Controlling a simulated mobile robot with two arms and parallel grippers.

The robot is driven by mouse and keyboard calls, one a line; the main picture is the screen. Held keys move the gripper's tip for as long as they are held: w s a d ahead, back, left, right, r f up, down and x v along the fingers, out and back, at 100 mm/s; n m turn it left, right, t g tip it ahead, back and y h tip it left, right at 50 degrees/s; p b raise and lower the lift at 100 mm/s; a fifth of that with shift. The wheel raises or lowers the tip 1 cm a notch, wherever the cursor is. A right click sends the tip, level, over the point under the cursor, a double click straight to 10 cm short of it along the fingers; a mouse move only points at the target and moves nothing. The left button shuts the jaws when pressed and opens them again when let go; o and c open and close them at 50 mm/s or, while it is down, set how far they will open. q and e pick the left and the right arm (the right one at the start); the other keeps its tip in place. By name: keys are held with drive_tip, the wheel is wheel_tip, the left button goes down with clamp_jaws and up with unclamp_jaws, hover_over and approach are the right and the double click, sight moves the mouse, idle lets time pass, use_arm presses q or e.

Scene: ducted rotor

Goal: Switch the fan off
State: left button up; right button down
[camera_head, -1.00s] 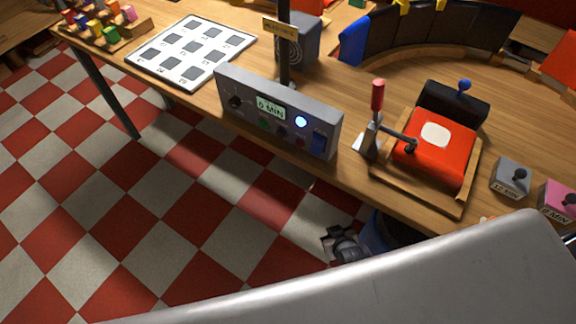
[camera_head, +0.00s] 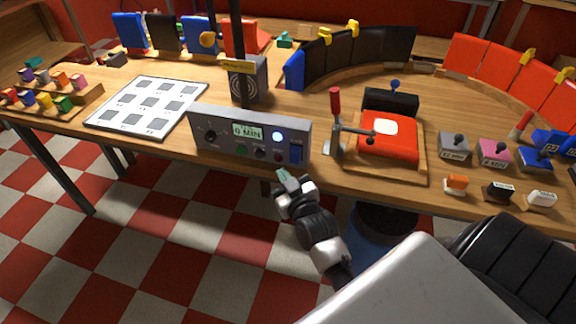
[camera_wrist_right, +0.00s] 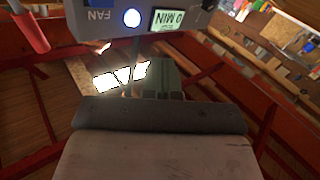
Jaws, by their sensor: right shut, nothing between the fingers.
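A grey control box (camera_head: 250,137) stands at the table's front edge. It has a dark knob (camera_head: 210,136), a lit display (camera_head: 248,132), a glowing blue-white light (camera_head: 277,136), small buttons and a blue switch (camera_head: 296,152) at its right end. My right gripper (camera_head: 286,178) is shut and empty, just below and in front of the box's right half, apart from the switch. In the right wrist view, the box's FAN label (camera_wrist_right: 98,15), light (camera_wrist_right: 132,18) and display (camera_wrist_right: 170,20) show beyond the greenish fingers (camera_wrist_right: 150,80). The switch's position is too small to tell. My left gripper is not in view.
Right of the box stand a red-handled lever clamp (camera_head: 336,120) and a red block (camera_head: 388,145) in a wooden frame. A dark post (camera_head: 238,45) rises behind the box. A white grid board (camera_head: 148,105) lies left. A blue bin (camera_head: 380,225) sits under the table.

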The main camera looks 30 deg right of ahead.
sight(290, 155)
use_arm(q)
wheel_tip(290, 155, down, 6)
drive_tip(key=b, duration=0.6)
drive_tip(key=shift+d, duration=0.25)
use_arm(e)
drive_tip(key=w+d+f, duration=0.4)
drive_tip(key=w+d, duration=0.1)
drive_tip(key=d, duration=0.1)
drive_tip(key=shift+d, duration=0.15)
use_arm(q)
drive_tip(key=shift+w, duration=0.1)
use_arm(e)
drive_tip(key=shift+w, duration=0.1)
drive_tip(key=shift+w, duration=0.1)
idle(1.1)
drive_tip(key=shift+w+d+f, duration=0.15)
drive_tip(key=shift+d, duration=0.1)
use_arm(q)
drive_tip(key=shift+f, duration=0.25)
use_arm(e)
drive_tip(key=shift+w+d+f, duration=0.15)
drive_tip(key=shift+w+d, duration=0.15)
drive_tip(key=shift+d, duration=0.05)
idle(0.4)
use_arm(q)
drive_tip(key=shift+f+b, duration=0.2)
drive_tip(key=shift+b, duration=0.2)
use_arm(e)
drive_tip(key=shift+d, duration=0.25)
idle(0.5)
